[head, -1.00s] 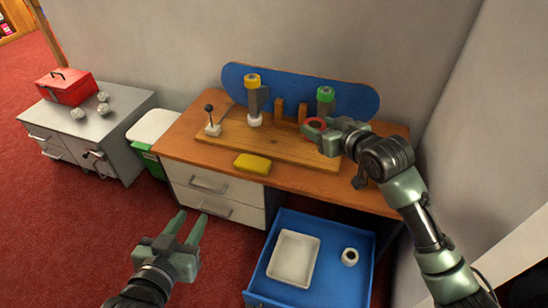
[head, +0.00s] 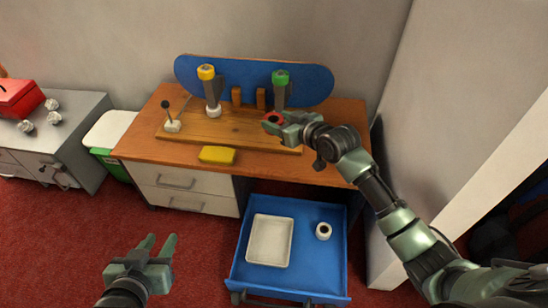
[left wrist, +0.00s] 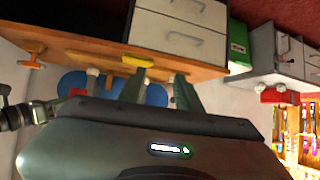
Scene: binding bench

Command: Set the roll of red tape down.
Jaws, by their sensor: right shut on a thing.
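The roll of red tape (head: 271,119) is in the jaws of my right gripper (head: 279,123), over the right part of the wooden board (head: 195,136) on the bench. The gripper is shut on the roll and hides part of it. I cannot tell whether the roll touches the board. My left gripper (head: 160,243) is open and empty, in front of the bench and left of the blue cart. Its two fingers also show in the left wrist view (left wrist: 160,90), apart with nothing between them.
On the bench (head: 140,145) stand a yellow-topped post (head: 207,73), a green-topped post (head: 280,78), a small lever (head: 172,122) and a yellow block (head: 217,155). A blue cart (head: 240,265) holds a white tray (head: 270,240) and a white roll (head: 323,231). A wall stands at the right.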

